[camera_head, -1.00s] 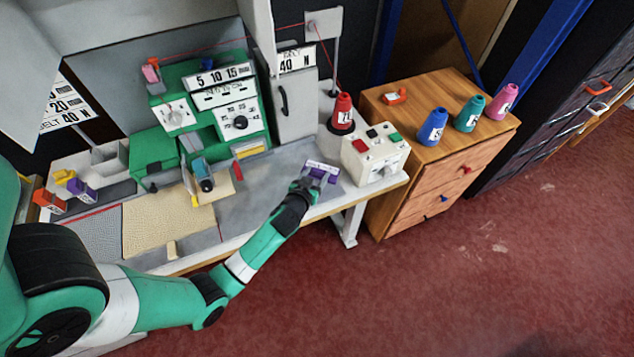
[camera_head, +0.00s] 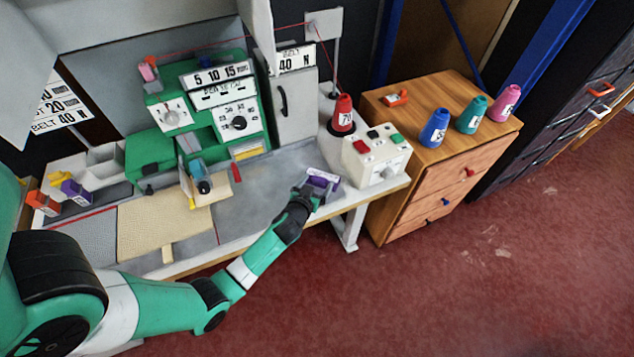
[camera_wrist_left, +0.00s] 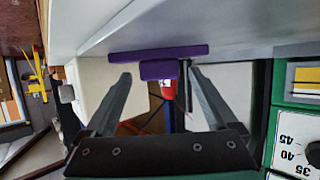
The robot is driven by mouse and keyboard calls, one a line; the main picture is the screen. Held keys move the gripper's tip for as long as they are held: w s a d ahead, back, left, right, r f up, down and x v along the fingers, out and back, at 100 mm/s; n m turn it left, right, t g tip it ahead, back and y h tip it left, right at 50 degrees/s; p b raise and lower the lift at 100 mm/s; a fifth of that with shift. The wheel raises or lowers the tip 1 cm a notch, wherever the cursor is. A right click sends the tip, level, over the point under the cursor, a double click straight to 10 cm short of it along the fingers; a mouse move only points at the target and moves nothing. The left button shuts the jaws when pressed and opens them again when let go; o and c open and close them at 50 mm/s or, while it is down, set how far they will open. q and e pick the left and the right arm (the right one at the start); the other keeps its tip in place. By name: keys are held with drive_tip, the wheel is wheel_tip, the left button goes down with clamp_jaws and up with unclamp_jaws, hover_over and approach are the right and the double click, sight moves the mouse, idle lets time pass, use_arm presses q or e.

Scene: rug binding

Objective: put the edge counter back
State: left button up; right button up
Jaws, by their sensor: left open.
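A purple piece with a white label (camera_head: 323,181), seemingly the edge counter, is at the right part of the bench top, near the front edge. My left gripper (camera_head: 311,190) is open right beside it. In the left wrist view the purple piece (camera_wrist_left: 158,52) shows as a wide bar with a narrower block below it. The block lies between the two open fingertips of my left gripper (camera_wrist_left: 161,76), with a visible gap on each side. My right gripper is not in view.
A white control box (camera_head: 375,160) and a red cone (camera_head: 343,115) stand just right of the gripper. The green machine (camera_head: 215,110) is behind left. Orange (camera_head: 43,203) and purple (camera_head: 76,192) blocks sit at far left. The grey bench top (camera_head: 258,190) left of the gripper is clear.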

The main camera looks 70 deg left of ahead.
use_arm(q)
drive_tip(key=shift+r+p, duration=0.3)
drive_tip(key=shift+p, duration=0.05)
drive_tip(key=p+v, duration=0.2)
drive_tip(key=v, duration=1)
drive_tip(key=shift+f, duration=0.15)
